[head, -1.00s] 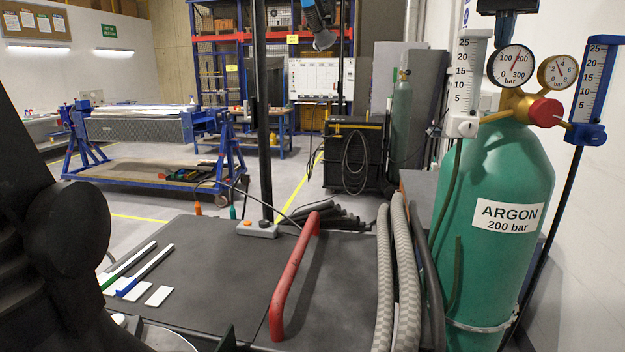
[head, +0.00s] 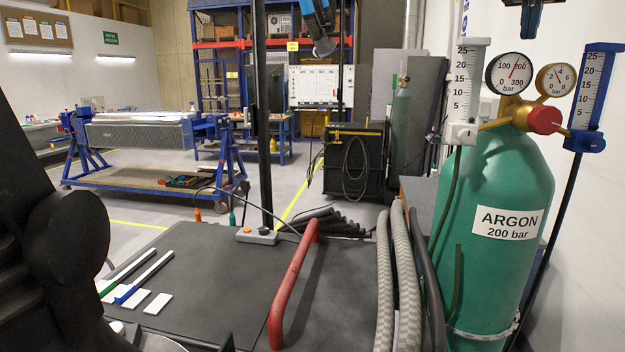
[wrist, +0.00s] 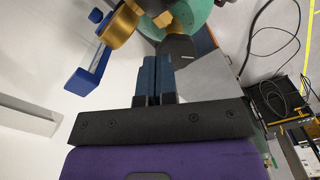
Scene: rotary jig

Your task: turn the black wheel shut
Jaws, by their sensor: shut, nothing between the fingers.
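I cannot make out the black wheel with certainty in either view. In the head view, the top of the green argon cylinder (head: 500,180) is largely covered by the gauges and the white flow meter. In the wrist view, a dark block (wrist: 178,48) shows just past my fingertips beside the green cylinder shoulder (wrist: 190,12); I cannot tell whether it is the wheel. My gripper (wrist: 157,62) is shut and empty, its two blue fingers side by side. In the head view, my gripper (head: 527,32) hangs above the regulator, clear of the gauges.
Two pressure gauges (head: 509,72), a red knob (head: 545,119) and a blue flow meter (head: 597,95) crowd the cylinder top. Grey hoses (head: 403,265) run beside the cylinder. A dark bench top (head: 215,275) with a red handle (head: 293,290) lies left. A white wall stands right.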

